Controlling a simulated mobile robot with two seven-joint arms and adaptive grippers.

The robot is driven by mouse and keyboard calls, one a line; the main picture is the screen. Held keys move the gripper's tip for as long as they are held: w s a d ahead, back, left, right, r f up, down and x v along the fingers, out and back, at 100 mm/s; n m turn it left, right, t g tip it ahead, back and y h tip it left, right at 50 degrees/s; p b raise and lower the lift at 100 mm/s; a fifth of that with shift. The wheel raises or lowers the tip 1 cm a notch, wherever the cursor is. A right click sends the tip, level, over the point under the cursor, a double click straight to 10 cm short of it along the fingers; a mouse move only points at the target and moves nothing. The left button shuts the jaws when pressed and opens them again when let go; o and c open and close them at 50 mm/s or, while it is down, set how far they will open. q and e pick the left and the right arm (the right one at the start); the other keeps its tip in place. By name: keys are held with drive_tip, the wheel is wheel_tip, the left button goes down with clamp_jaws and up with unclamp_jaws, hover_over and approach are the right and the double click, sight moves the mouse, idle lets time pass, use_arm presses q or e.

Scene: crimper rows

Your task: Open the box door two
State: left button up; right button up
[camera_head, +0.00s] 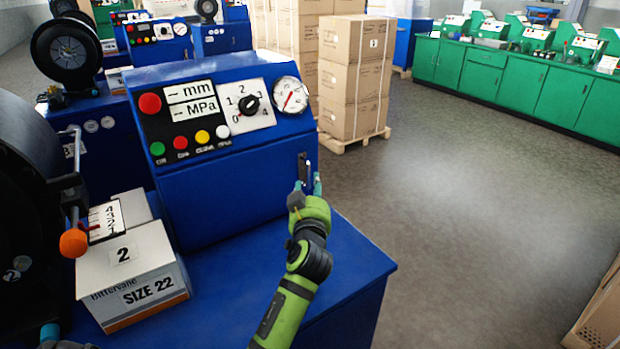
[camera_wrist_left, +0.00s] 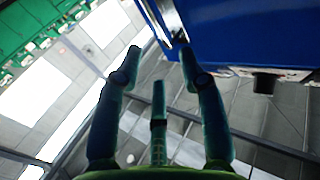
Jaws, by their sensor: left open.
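The blue crimper machine (camera_head: 235,190) stands in the middle of the head view, with a flat front panel under its controls. A metal handle in a dark slot (camera_head: 304,167) sits at the right end of this panel. My left gripper (camera_head: 307,186) is open just below and in front of the handle. In the left wrist view its fingers (camera_wrist_left: 159,62) are spread with nothing between them, and the handle (camera_wrist_left: 172,22) shows beyond the tips beside the blue panel (camera_wrist_left: 245,30). I cannot tell whether the fingers touch the handle. The panel looks closed.
A small carton marked 2 and SIZE 22 (camera_head: 135,280) stands on the blue bench (camera_head: 345,255) at the left. A dark reel with an orange knob (camera_head: 73,243) is beside it. Stacked cartons (camera_head: 352,85) stand behind.

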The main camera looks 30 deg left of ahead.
use_arm(q)
drive_tip(key=p+x, duration=0.1)
drive_tip(key=x, duration=0.6)
use_arm(e)
drive_tip(key=shift+s+d+r, duration=0.1)
drive_tip(key=shift+d+r, duration=0.5)
drive_tip(key=shift+r, duration=0.2)
drive_tip(key=shift+a, duration=0.1)
use_arm(q)
clamp_jaws()
use_arm(e)
drive_tip(key=shift+s+a, duration=0.15)
drive_tip(key=shift+s, duration=0.3)
